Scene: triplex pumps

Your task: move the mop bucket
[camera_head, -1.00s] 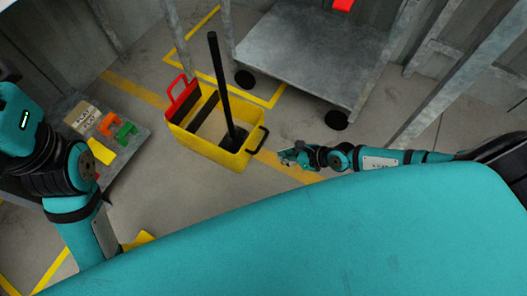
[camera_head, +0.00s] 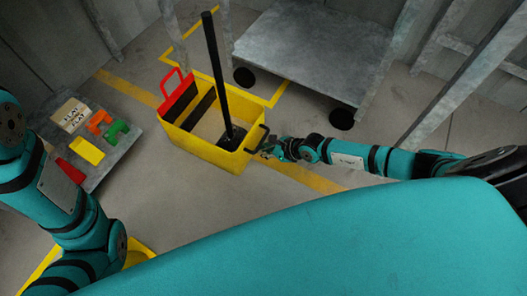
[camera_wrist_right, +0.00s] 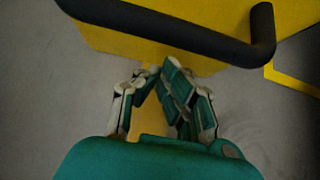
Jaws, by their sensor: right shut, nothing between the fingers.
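The yellow mop bucket (camera_head: 200,148) stands on the floor left of centre in the head view. It has a red part with a red handle (camera_head: 172,85) on its far left end and a black bar handle (camera_head: 263,138) on its right end. A black mop pole (camera_head: 215,65) leans up out of it. My right gripper (camera_head: 268,152) is shut and empty, close beside the right end. In the right wrist view, its fingertips (camera_wrist_right: 162,72) meet near the yellow wall (camera_wrist_right: 125,40), below the black handle (camera_wrist_right: 190,42); contact is unclear. My left gripper is out of view.
A grey metal cart (camera_head: 315,50) stands behind and right of the bucket. A low grey platform (camera_head: 120,150) at left holds a label and red, orange, green and yellow pieces. Metal posts stand at right. The floor before the bucket is open.

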